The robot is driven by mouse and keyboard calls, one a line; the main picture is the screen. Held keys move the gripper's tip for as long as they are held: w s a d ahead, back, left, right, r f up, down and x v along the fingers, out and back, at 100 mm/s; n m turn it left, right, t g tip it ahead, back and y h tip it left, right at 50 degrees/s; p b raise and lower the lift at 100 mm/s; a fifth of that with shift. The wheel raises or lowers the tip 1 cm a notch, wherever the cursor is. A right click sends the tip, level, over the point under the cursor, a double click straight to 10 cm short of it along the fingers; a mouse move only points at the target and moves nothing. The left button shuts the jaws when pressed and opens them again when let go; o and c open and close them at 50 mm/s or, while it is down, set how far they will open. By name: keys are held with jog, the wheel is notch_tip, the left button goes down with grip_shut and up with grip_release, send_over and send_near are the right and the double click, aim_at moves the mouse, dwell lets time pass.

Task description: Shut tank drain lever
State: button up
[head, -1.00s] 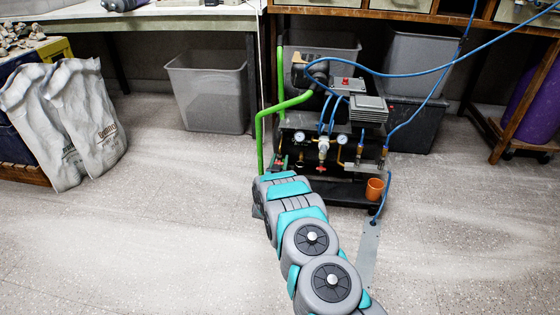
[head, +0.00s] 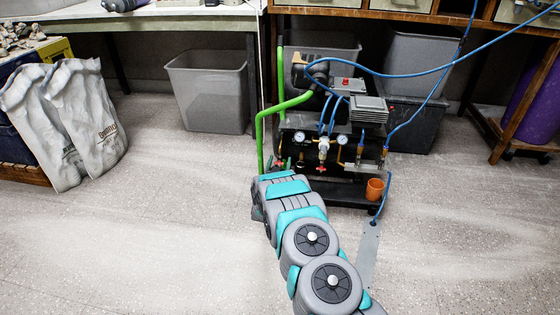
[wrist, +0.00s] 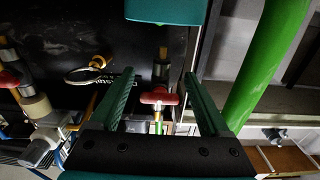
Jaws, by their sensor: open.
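A small red lever (wrist: 158,97) on a brass fitting shows in the wrist view between the two green fingers of my gripper (wrist: 158,78). It lies crosswise to the fingers, with a gap on both sides. My gripper is open and holds nothing. I cannot tell how far the lever is turned.
A thick green pipe (wrist: 268,62) runs close to the right finger; it also shows in the head view (head: 260,140). Another red handle (wrist: 8,79) is at the left. An orange cup (head: 374,189) stands on the unit's right side.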

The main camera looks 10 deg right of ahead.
jog(key=v, duration=0.6)
jog(key=shift+s+p, duration=0.3)
jog(key=shift+s, duration=0.05)
jog(key=shift+a, duration=0.1)
